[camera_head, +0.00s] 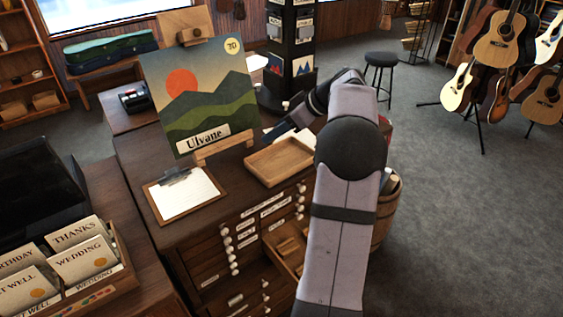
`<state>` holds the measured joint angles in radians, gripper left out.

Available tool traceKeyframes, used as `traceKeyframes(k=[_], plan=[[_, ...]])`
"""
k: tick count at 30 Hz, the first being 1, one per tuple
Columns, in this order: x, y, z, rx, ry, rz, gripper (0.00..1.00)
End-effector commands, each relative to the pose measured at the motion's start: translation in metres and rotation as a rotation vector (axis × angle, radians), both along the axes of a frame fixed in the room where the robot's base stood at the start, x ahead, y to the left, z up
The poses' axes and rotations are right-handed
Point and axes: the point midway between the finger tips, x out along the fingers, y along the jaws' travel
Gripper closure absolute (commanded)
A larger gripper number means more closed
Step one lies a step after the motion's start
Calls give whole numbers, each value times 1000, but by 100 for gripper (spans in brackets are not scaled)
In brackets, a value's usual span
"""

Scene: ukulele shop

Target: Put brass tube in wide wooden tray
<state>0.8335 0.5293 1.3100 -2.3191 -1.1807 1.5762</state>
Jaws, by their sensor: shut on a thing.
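The wide wooden tray (252,166) is a shallow, light-brown open box on top of the dark drawer cabinet. The part of its inside that I see is bare. My gripper (272,133) is beyond the tray's back edge, near the right side of the landscape picture, and above the cabinet top. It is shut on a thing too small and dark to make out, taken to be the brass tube. No brass tube shows plainly anywhere else. My arm hides the tray's right end and part of the cabinet.
A landscape picture (203,90) on an easel stands left of the tray. A clipboard (186,194) lies in front of it. Below, a cabinet drawer (287,247) is pulled open. A card rack (120,268) is at front left. A barrel (386,212) stands right of the cabinet.

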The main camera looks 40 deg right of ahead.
Motion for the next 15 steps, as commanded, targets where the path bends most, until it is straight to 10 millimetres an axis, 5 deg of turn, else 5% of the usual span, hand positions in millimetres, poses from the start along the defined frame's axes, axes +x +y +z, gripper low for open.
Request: traceKeyframes(k=[5,15], plan=[[0,0,-6,2,0,0,74],[-1,0,-53,2,2,0,74]])
